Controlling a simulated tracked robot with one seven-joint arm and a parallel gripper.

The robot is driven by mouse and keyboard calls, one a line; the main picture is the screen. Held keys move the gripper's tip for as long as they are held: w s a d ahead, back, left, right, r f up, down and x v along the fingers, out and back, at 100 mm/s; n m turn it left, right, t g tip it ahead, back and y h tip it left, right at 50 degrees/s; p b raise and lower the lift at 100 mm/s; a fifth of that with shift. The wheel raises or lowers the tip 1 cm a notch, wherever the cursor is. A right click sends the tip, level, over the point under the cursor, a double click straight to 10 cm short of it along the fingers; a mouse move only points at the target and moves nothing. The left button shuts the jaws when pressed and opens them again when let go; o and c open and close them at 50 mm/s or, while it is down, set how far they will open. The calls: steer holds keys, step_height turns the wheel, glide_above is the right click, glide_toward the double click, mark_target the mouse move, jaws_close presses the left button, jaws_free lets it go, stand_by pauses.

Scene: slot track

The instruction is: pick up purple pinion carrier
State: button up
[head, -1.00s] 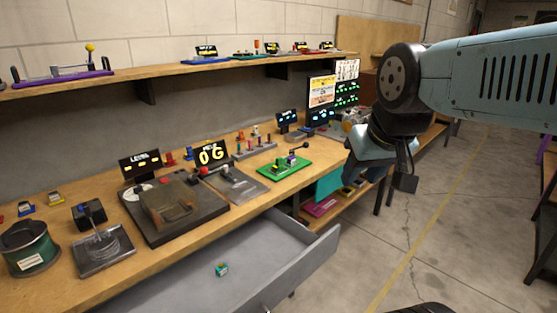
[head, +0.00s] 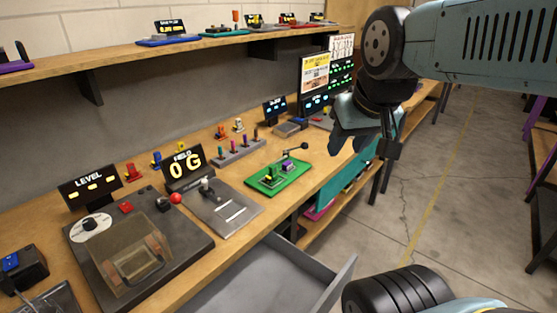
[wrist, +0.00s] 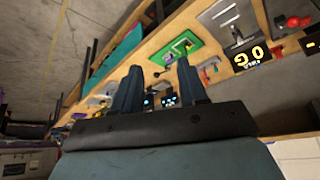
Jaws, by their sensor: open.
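A green board (head: 277,178) lies on the bench in the head view, with a lever and black knob. A small purple part (head: 288,168) sits on it; it may be the pinion carrier, but it is too small to be sure. The board also shows in the wrist view (wrist: 178,46), beyond my fingers. My gripper (head: 345,135) hangs above and to the right of the board in the head view, apart from it. In the wrist view its two fingers (wrist: 158,88) are spread with nothing between them.
A grey plate (head: 222,207) and a dark box with a clear cover (head: 135,265) stand left of the board. A rack of coloured pegs (head: 238,150) is behind it. A grey drawer (head: 270,285) stands open below the bench front. Sign screens stand at the back.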

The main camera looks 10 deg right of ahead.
steer(key=shift+o, duration=0.3)
steer(key=shift+o, duration=0.8)
steer(key=shift+w+d, duration=0.1)
steer(key=shift+w, duration=0.05)
steer(key=o, duration=0.3)
steer(key=w+d+f+t+h, duration=0.1)
steer(key=w+d, duration=0.4)
steer(key=w, duration=0.5)
steer(key=shift+d+f+n+h, duration=0.3)
steer(key=shift+d+f+h, duration=0.1)
steer(key=shift+f+h, duration=0.55)
steer(key=w+d+f+n+t, duration=0.15)
steer(key=w+d+f, duration=0.3)
steer(key=w, duration=0.45)
steer(key=n+t+y, duration=0.3)
steer(key=n+y, duration=0.2)
steer(key=y, duration=0.6)
glide_toward(290, 164)
steer(key=x, duration=0.3)
steer(key=shift+w+r, duration=0.25)
steer(key=shift+r, duration=0.05)
steer(key=shift+s+f+x, duration=0.1)
steer(key=shift+f+x, duration=0.05)
steer(key=shift+x, duration=1.15)
steer(key=shift+s+f+x, duration=0.1)
steer(key=shift+s+x, duration=0.05)
steer(key=shift+x, duration=1.15)
